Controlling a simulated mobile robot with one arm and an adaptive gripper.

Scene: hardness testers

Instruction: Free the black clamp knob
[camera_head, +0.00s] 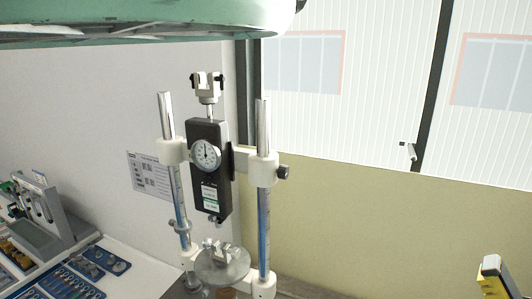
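The tester (208,195) stands in the middle, with a dark gauge body and a round dial between two upright metal columns. A black knob (283,172) sticks out from the right side of the white collar (262,168) on the right column. It looks seated against the collar; I cannot tell whether it is tight or loose. A white clamp head (207,84) with small dark knobs sits above the gauge. A round metal plate (222,267) lies below the gauge. My gripper is not identifiable in this view, and nothing touches the knob.
A grey device (38,218) and blue trays of small parts (70,284) lie on the white bench at left. A yellow and black object (494,278) is at the lower right. Space right of the knob looks open. A large green shape covers the top left.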

